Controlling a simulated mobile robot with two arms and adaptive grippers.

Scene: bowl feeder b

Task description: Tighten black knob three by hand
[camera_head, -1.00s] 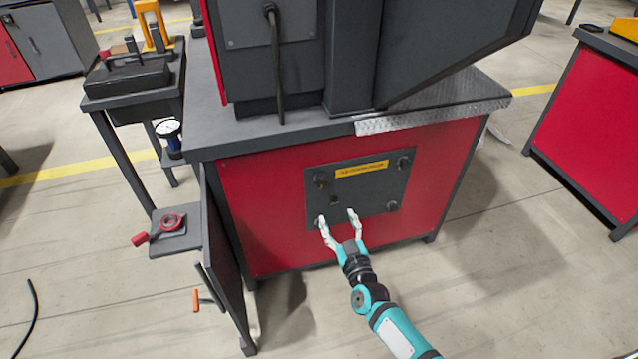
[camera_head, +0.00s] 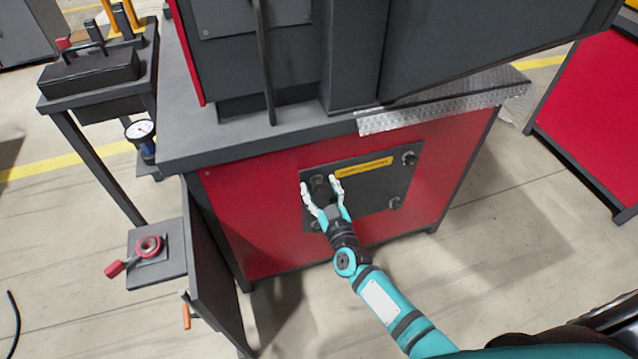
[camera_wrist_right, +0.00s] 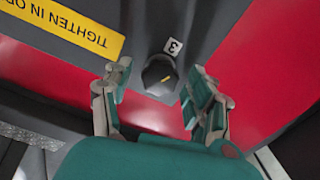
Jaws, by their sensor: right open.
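In the head view the knob (camera_head: 319,181) is at the panel's upper left, partly covered by my fingers. My right gripper (camera_head: 320,184) is open, with a fingertip on either side of the knob. In the right wrist view the gripper (camera_wrist_right: 158,79) shows gaps between both fingers and the knob. My left gripper is out of view.
Other black knobs sit at the panel's upper right (camera_head: 409,158), lower right (camera_head: 395,203) and lower left, near my fingers. A yellow label (camera_head: 363,167) is at the top. An open door (camera_head: 212,270) stands left of the red cabinet front (camera_head: 250,215).

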